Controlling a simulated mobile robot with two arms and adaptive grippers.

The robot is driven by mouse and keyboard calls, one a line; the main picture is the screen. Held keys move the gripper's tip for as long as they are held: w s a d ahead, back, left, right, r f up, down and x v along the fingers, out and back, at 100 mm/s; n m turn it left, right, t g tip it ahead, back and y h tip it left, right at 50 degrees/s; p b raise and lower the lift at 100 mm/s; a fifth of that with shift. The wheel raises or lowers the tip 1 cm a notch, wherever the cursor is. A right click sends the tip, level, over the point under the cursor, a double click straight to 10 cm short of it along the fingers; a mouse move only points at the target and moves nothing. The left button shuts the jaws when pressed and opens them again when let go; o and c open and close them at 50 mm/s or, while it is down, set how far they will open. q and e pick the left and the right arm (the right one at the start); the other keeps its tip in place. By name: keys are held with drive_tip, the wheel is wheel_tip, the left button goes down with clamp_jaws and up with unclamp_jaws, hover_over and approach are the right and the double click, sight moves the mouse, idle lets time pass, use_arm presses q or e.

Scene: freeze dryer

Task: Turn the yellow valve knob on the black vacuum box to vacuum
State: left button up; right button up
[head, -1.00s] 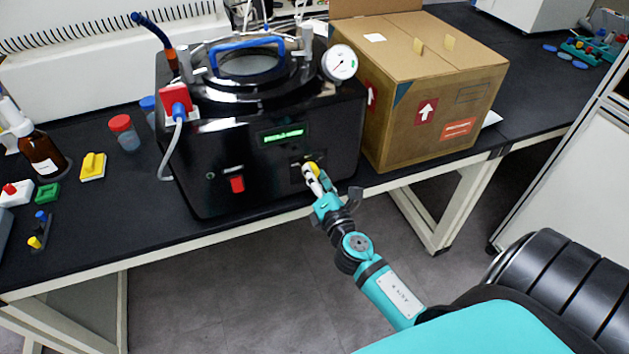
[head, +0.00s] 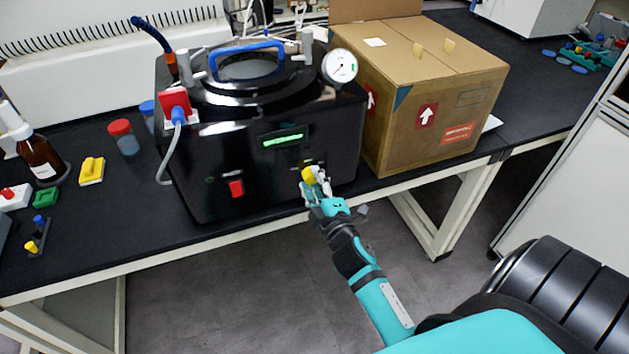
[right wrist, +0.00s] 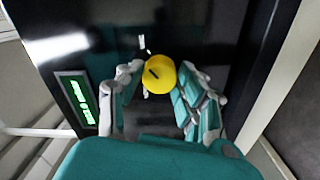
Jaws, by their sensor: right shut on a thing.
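The black vacuum box (head: 215,163) stands on the bench with a round lid, a blue handle and a gauge on top. Its yellow valve knob (head: 309,175) is at the lower right of the front face. In the right wrist view the round yellow knob (right wrist: 158,74) has a dark mark pointing to the upper left in the picture. My right gripper (head: 318,182) is at the knob, its fingers on either side of it; the fingers (right wrist: 155,92) also show in the right wrist view. It is shut on the knob. My left gripper is not in view.
A cardboard box (head: 420,105) stands close to the right of the vacuum box. A red switch (head: 236,188) and a green display (head: 282,140) are on the front face. A red-capped jar (head: 124,137) and a brown bottle (head: 42,158) stand at the left.

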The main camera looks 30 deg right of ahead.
drive_tip(key=shift+f+m, duration=0.1)
drive_tip(key=shift+m, duration=0.7)
drive_tip(key=o, duration=1.1)
drive_tip(key=shift+o, duration=0.2)
drive_tip(key=v, duration=0.7)
drive_tip(key=shift+s, duration=0.3)
drive_tip(key=shift+a, duration=0.1)
